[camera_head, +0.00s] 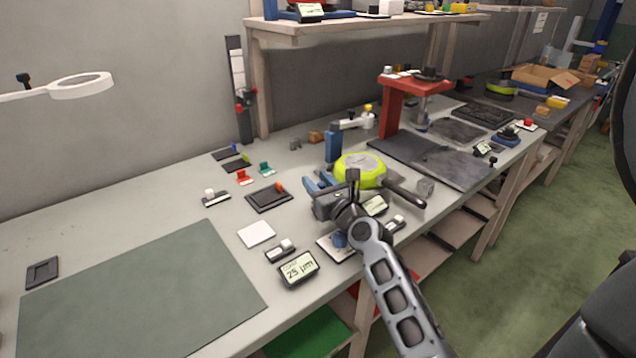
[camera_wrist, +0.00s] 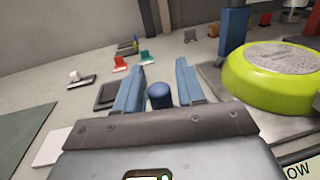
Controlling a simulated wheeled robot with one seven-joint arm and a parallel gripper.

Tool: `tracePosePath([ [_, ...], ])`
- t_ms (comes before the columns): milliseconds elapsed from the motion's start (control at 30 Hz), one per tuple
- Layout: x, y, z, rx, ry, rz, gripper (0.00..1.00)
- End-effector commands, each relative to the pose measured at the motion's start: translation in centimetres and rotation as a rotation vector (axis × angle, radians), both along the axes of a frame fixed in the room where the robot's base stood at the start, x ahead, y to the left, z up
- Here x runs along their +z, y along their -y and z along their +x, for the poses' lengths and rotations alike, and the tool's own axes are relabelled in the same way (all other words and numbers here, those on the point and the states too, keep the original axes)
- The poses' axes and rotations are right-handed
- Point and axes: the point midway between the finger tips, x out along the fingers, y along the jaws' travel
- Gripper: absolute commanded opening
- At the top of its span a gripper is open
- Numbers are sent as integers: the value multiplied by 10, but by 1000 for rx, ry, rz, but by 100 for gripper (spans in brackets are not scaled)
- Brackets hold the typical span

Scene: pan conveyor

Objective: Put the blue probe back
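My gripper (camera_head: 318,184) is above the bench, left of the lime green pan (camera_head: 358,168). In the wrist view its two blue fingers (camera_wrist: 158,88) stand apart. A dark blue cylinder (camera_wrist: 159,95), which looks like the blue probe, shows between them with a gap on either side. In the head view a rounded blue thing (camera_head: 340,240) sits on a pale plate (camera_head: 326,246) below my wrist. I cannot tell whether it is the same thing. A gauge (camera_head: 298,268) reading 25 µm lies in front.
A dark square tray (camera_head: 268,199) and a white square (camera_head: 256,233) lie left of my gripper. A blue post (camera_head: 332,147) and a red stand (camera_head: 390,110) rise behind. A grey-green mat (camera_head: 140,295) leaves free room at front left.

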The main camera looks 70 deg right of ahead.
Motion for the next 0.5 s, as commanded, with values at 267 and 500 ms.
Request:
tracePosePath([
  [267, 0, 0, 0, 0, 0, 0, 51],
  [500, 2, -5, -6, 0, -1, 1, 51],
])
